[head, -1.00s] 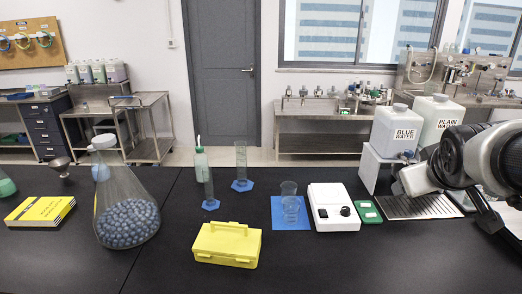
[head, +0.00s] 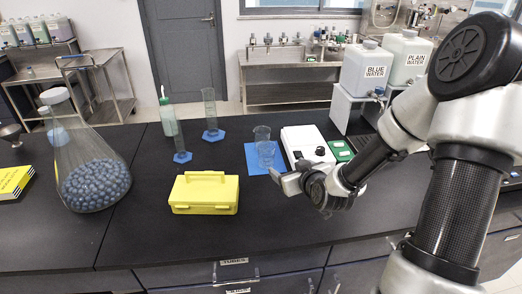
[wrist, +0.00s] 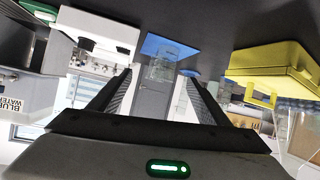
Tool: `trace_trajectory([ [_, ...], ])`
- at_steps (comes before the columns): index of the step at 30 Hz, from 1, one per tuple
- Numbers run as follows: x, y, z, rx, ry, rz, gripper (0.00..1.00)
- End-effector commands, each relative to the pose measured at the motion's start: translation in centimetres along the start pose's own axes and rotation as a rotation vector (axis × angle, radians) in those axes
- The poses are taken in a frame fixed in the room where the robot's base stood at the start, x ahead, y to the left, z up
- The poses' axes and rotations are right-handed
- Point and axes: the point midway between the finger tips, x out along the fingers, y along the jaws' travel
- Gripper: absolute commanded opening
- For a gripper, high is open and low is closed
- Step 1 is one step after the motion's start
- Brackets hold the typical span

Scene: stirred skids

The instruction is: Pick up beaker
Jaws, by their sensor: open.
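Clear glass beakers stand on a blue mat (head: 252,167) in the head view. One beaker (head: 266,152) is in front and another (head: 261,132) appears just behind it; they overlap, so their outlines are hard to separate. My gripper (head: 279,177) is near the front of the mat, close to the front beaker and apart from it as far as I can see. In the wrist view, which is upside down, my gripper's two fingers (wrist: 160,74) are spread wide and empty. A faint beaker outline (wrist: 161,68) shows between their tips, below the blue mat (wrist: 170,47).
A white device (head: 304,144) stands right of the mat, close to my arm. A yellow case (head: 205,193) is front left. Cylinders (head: 210,112) and a green bottle (head: 168,117) stand behind. A large flask (head: 93,184) is at left.

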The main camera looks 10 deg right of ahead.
Motion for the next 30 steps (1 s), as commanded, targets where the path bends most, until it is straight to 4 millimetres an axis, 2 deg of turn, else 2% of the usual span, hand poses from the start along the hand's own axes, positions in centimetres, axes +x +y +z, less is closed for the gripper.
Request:
trace_trajectory([
  [3,0.6,-1.1,-0.1,0.074,0.052,-0.011,0.70],
  [8,2.0,-1.5,-0.6,0.092,0.073,-0.014,0.70],
  [21,11.1,-1.6,-1.2,0.090,0.070,-0.014,0.70],
  [30,13.5,-1.6,-1.3,0.088,0.069,-0.014,0.70],
])
